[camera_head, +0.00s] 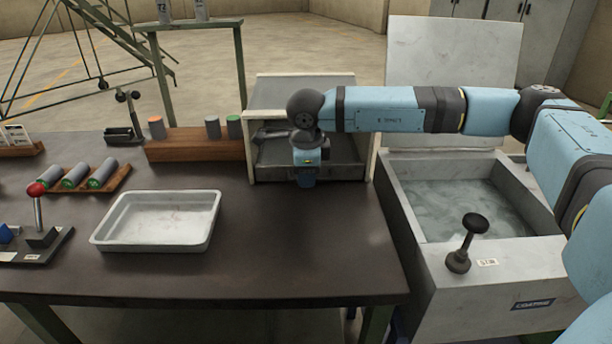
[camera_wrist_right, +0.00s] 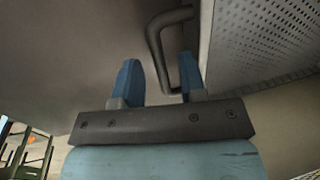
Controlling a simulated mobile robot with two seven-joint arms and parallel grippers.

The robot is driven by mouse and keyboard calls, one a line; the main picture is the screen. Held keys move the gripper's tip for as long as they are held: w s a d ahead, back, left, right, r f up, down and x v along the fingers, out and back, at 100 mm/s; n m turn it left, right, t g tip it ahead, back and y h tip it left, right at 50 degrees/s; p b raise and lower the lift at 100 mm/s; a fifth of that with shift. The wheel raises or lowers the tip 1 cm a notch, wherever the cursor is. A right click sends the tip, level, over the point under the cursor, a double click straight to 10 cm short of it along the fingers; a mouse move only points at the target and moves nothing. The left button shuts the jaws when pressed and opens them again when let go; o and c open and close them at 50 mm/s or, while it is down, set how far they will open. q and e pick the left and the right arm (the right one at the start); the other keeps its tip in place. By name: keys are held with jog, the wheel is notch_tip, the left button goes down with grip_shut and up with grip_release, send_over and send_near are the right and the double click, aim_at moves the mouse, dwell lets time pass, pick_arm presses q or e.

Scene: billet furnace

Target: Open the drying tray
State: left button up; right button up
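The drying tray appears to be the grey drawer-like part (camera_head: 345,172) in the pale open-fronted box (camera_head: 250,160) at the back of the table. A perforated metal panel (camera_wrist_right: 262,40) shows at the right of the right wrist view. My right gripper (camera_head: 305,183) points down at the front of this box. In the right wrist view its two blue fingers (camera_wrist_right: 159,78) are apart. A dark bent bar handle (camera_wrist_right: 157,45) shows between and beyond them. I cannot tell whether they touch it. My arm hides part of the box. My left gripper is not in view.
A white shallow tray (camera_head: 205,232) lies on the dark table (camera_head: 290,250). A wooden rack (camera_head: 195,150) with cylinders stands left of the box. A lidded water tank (camera_head: 400,205) with a black-knobbed lever (camera_head: 474,224) stands at right. The table's front middle is clear.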

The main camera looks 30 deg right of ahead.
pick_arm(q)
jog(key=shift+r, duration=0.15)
pick_arm(e)
jog(key=shift+f, duration=0.2)
grip_shut()
jog(key=shift+s, duration=0.1)
